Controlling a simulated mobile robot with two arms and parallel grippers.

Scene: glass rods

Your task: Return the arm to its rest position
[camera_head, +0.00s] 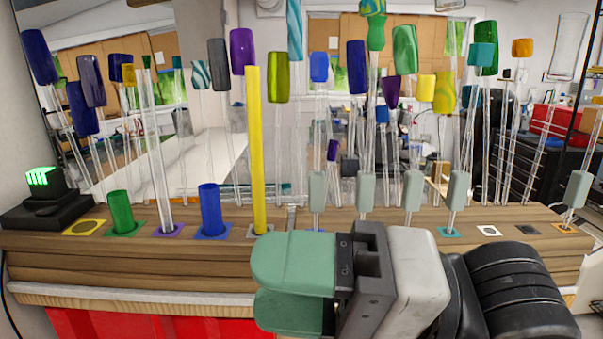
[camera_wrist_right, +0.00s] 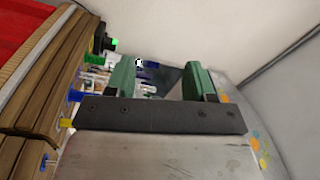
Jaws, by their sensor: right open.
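My right gripper (camera_head: 264,289) reaches in from the right, in front of the wooden rack (camera_head: 120,258). Its two green fingers are apart with nothing between them in the right wrist view (camera_wrist_right: 161,78). A tall yellow rod (camera_head: 255,150) stands upright in the rack, behind and above the fingertips. To its left stand a short blue cylinder (camera_head: 210,210), clear glass rods (camera_head: 160,160) and a short green cylinder (camera_head: 121,212). To the right, several clear rods with grey-green sleeves (camera_head: 412,191) stand in the rack. The gripper hides part of the rack front. My left gripper is not in view.
Several rods with coloured tops, such as a purple one (camera_head: 242,51), rise behind the rack before a mirror-like panel. A black device with a green display (camera_head: 41,177) stands at the rack's left end. A red surface (camera_head: 150,324) shows below the rack.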

